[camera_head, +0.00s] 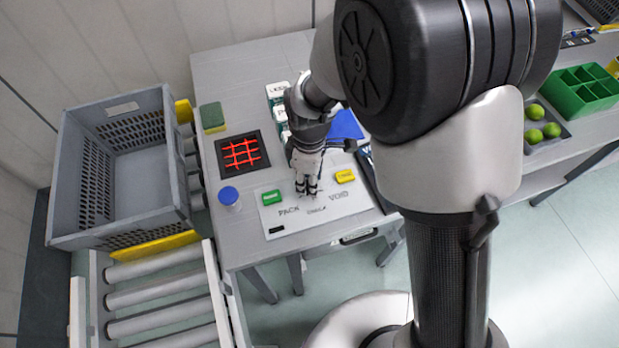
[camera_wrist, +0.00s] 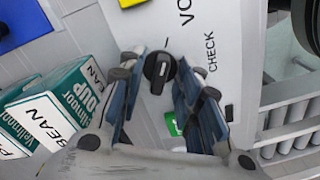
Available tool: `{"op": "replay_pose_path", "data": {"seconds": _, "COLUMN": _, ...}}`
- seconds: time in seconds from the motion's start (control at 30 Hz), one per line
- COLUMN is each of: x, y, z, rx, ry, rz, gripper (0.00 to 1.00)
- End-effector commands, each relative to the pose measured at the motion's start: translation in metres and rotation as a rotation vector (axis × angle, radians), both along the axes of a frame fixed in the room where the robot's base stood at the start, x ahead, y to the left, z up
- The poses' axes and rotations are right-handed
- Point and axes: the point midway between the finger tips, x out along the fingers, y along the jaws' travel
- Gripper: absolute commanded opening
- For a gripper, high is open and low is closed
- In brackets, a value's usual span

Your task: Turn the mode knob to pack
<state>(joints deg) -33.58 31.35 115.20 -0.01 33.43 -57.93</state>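The mode knob (camera_wrist: 160,68) is round and black with a pale line on its face. In the wrist view it sits between my gripper's (camera_wrist: 160,60) fingertips. The fingers are apart, one on each side of the knob; I cannot tell whether they touch it. In the head view my gripper (camera_head: 306,192) points down onto the light panel (camera_head: 300,226) and hides the knob. The panel reads PACK at left, CHECK in the middle and VOID at right. The wrist view shows CHECK and part of VOID; PACK is not visible there. I cannot tell which label the knob points to.
A green button (camera_head: 271,197) and a yellow button (camera_head: 345,176) are on the panel. A blue round object (camera_head: 229,196) stands to its left. Labelled cartons (camera_wrist: 60,105) stand behind.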

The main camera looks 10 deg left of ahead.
Motion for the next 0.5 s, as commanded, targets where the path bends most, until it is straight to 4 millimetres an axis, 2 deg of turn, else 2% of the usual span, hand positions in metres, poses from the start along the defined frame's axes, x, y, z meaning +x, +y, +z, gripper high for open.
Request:
{"op": "replay_pose_path", "data": {"seconds": 0.07, "x": -0.0001, "y": 0.0, "z": 0.0002, "rx": 0.0, "ry": 0.0, "rz": 0.0, "gripper": 0.32}}
{"op": "replay_pose_path", "data": {"seconds": 0.5, "x": -0.0001, "y": 0.0, "z": 0.0003, "rx": 0.0, "ry": 0.0, "rz": 0.0, "gripper": 0.02}}
